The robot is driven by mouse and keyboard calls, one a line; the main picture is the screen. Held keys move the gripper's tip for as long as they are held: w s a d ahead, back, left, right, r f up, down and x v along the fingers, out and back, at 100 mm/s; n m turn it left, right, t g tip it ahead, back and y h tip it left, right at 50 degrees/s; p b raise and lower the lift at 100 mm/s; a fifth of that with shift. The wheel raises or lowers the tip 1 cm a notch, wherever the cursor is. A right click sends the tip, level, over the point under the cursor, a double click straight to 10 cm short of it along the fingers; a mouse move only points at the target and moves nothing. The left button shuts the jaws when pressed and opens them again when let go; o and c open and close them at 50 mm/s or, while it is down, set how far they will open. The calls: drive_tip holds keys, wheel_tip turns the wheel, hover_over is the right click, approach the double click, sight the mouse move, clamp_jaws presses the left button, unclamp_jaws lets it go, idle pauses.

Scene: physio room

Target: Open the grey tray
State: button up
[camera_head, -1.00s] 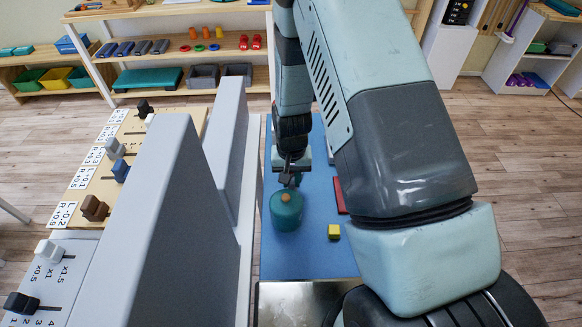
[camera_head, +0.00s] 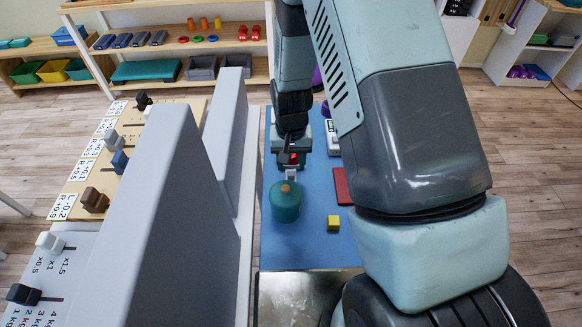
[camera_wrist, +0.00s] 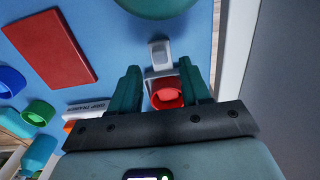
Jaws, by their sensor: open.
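No thing in view can be surely told as the grey tray. Two grey bins (camera_head: 202,72) sit on the back shelf. A small light grey piece (camera_wrist: 160,52) with a red ring (camera_wrist: 167,93) lies on the blue mat (camera_head: 312,240), beyond the teal pot with an orange knob (camera_head: 285,203). My gripper (camera_head: 291,158) is over this piece; in the wrist view my gripper (camera_wrist: 160,82) has its teal fingers apart, one on each side of the red ring. Whether they touch it I cannot tell.
Tall grey panels (camera_head: 172,190) stand left of the mat, beside a board of sliders (camera_head: 120,160). The mat's front part is mostly clear.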

wheel_tip(320, 180, up, 7)
idle(0.3)
drive_tip(key=shift+r, duration=0.15)
drive_tip(key=s+d+r+t, duration=0.1)
drive_tip(key=s+d+r, duration=0.1)
drive_tip(key=r, duration=0.8)
drive_tip(key=s+d+r+t, duration=0.1)
drive_tip(key=s+d+r, duration=0.2)
drive_tip(key=r, duration=0.6)
drive_tip(key=s+d+r+t, duration=0.1)
drive_tip(key=s+d+r, duration=0.1)
drive_tip(key=s+r, duration=0.4)
drive_tip(key=s+d+r+t, duration=0.2)
drive_tip(key=s+r, duration=0.4)
drive_tip(key=s, duration=0.4)
drive_tip(key=shift+s+d+t, duration=0.2)
drive_tip(key=shift+d+t, duration=0.1)
